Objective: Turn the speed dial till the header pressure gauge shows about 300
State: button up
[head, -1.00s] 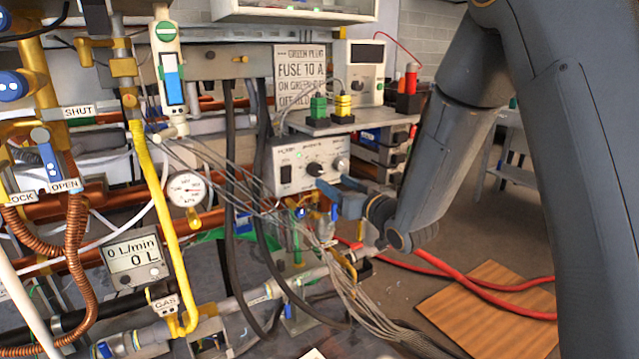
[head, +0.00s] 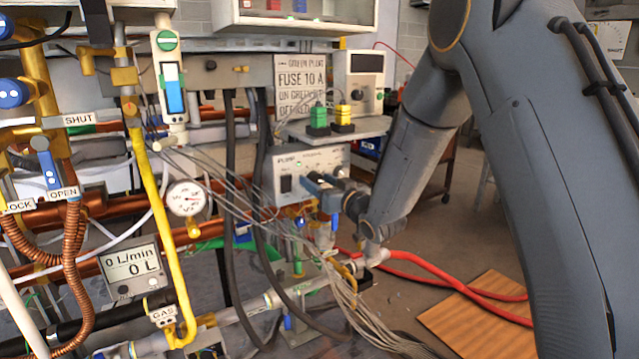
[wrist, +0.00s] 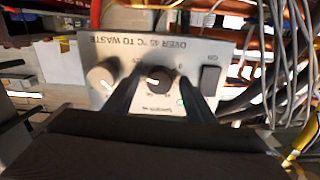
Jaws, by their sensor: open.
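The pump control box (head: 281,168) is pale, with a black rocker switch at its left and knobs on its face. My gripper (head: 312,182) is at the front of this box and hides its middle dial in the head view. In the wrist view, which is upside down, my gripper (wrist: 160,84) is open, with one dark finger on each side of the black dial (wrist: 158,79). I cannot tell if the fingers touch it. A round white gauge (head: 185,198) stands left of the box; its dark needle shows, but its numbers are too small to read.
A paler knob (wrist: 102,76) and the rocker switch (wrist: 210,80) flank the dial. Grey cables (head: 235,190) hang before the box's left side. A shelf (head: 335,130) with green and yellow plugs is just above. Red hoses (head: 440,275) lie at right.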

jog(key=c, duration=1)
jog(key=n+b, duration=0.1)
jog(key=n, duration=0.4)
jog(key=shift+c, duration=0.2)
jog(key=o, duration=1)
jog(key=shift+o, duration=0.2)
jog(key=v, duration=0.7)
jog(key=shift+s+d, duration=0.25)
jog(key=shift+s, duration=0.1)
